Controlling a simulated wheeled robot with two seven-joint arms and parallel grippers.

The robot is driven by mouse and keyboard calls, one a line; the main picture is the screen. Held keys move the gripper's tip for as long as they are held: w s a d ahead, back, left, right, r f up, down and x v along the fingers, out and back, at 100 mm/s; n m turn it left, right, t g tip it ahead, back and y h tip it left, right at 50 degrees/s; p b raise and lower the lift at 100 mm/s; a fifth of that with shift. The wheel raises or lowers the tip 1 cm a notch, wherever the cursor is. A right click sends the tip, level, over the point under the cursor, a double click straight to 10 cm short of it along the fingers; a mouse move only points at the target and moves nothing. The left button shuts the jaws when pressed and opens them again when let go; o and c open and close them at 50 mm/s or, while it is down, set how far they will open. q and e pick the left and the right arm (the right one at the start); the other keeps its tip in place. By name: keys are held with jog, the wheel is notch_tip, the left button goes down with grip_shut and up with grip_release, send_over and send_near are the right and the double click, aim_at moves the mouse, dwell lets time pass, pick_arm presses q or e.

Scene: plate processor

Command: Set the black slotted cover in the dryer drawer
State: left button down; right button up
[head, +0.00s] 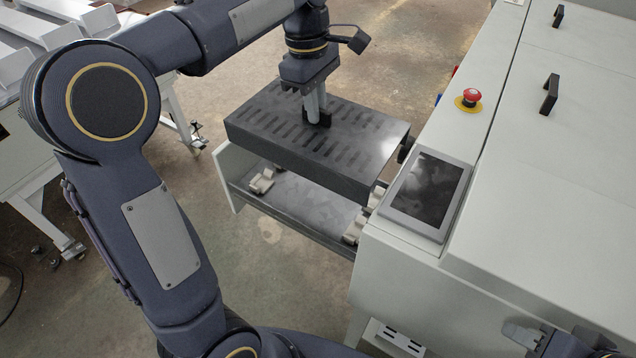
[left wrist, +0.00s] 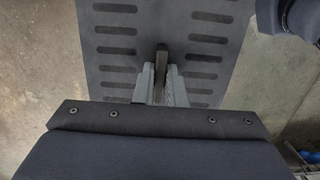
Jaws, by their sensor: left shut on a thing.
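The black slotted cover (head: 360,150) is a flat dark box with rows of slots; it also shows in the left wrist view (left wrist: 205,50). My left gripper (head: 317,114) points down and is shut on the upright handle (left wrist: 161,60) at the middle of the cover's top. The cover hangs roughly level above the open dryer drawer (head: 223,178), with the drawer floor showing beneath its near edge. The cover hides the drawer's far part. What seems to be my right gripper (head: 524,334) is partly in view at the bottom right; its fingers cannot be made out.
Light blocks (head: 262,181) sit inside the drawer at its left and right ends. The pale machine (head: 540,190) stands right of the drawer, with a dark screen (head: 428,188) and a red stop button (head: 471,96). A white frame (head: 45,190) stands at the left. Floor is clear in front.

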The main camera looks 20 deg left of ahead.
pick_arm(q)
notch_tip(320, 180, down, 16)
jog(key=shift+s+f+b, duration=0.1)
jog(key=shift+f+b, duration=0.05)
jog(key=shift+b, duration=0.15)
jog(key=shift+f, duration=0.3)
jog(key=c, duration=1.5)
grip_release()
